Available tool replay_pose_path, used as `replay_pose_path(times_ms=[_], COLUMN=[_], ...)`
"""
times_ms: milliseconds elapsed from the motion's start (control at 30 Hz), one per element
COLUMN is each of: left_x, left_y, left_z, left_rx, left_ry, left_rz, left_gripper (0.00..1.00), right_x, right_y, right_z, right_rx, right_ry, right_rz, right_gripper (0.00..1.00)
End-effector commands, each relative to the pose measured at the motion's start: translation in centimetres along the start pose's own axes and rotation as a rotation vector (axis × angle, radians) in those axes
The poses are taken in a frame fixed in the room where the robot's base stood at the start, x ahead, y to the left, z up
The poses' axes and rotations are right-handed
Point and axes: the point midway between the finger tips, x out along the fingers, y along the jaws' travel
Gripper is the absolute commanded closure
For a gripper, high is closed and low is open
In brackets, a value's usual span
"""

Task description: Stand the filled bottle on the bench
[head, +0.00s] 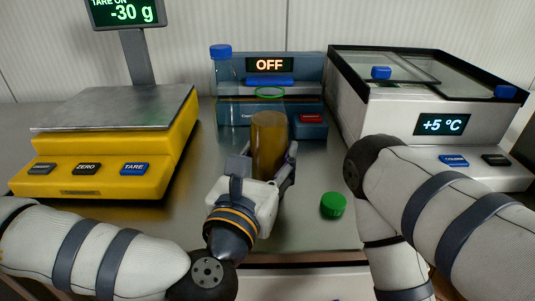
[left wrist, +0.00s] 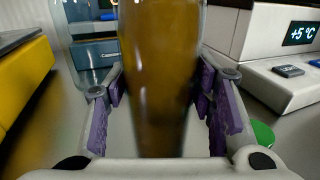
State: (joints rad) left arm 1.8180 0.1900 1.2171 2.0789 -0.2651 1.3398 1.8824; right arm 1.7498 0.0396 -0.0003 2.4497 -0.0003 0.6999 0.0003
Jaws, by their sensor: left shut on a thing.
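A bottle filled with amber-brown liquid (head: 269,140) is upright in front of the machine marked OFF. My left gripper (head: 262,172) is shut around its sides, and the bottle fills the middle of the left wrist view (left wrist: 160,70) between the purple finger pads. Whether its base touches the bench (head: 310,165) is hidden by the gripper. A green cap (head: 334,205) lies on the bench to the right of the bottle. My right arm shows at the right, but its gripper is out of view.
A yellow scale (head: 110,150) reading -30 g stands at left. A white cooler (head: 400,105) reading +5 °C is at right.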

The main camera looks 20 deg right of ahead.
Motion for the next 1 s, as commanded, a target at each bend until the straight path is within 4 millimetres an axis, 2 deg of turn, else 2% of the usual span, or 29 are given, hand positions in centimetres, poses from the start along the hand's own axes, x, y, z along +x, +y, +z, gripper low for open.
replay_pose_path(times_ms=[33, 100, 367, 500, 567, 900, 1000], left_x=[0.0, 0.0, 0.0, -0.3, -1.4, -9.8, -11.3], left_y=[0.0, 0.0, 0.0, -0.1, -0.1, -0.1, -0.1], left_z=[-0.2, -0.1, 0.0, 0.7, 0.5, 0.5, 0.6], left_rx=[-0.001, -0.001, -0.001, 0.001, -0.001, -0.001, 0.000], left_ry=[0.001, 0.000, -0.001, -0.004, 0.000, 0.002, -0.002], left_rz=[-0.001, -0.001, -0.001, -0.001, -0.003, -0.002, -0.001], left_gripper=[0.46, 0.30, 0.30, 0.30, 0.30, 0.30, 0.30], right_x=[0.1, 0.1, 0.1, -0.4, -0.4, -0.6, -1.0], right_y=[0.0, 0.0, 0.0, 0.0, 0.0, 0.0, 0.0], right_z=[0.1, 0.0, 0.0, -0.2, -0.2, -0.3, -0.6], right_rx=[0.000, 0.000, 0.000, 0.000, 0.000, 0.000, 0.000], right_ry=[-0.003, -0.002, -0.002, 0.012, 0.011, 0.017, 0.030], right_rz=[0.000, 0.000, 0.000, 0.000, 0.000, -0.001, -0.001], right_gripper=[1.00, 1.00, 1.00, 1.00, 1.00, 1.00, 1.00])
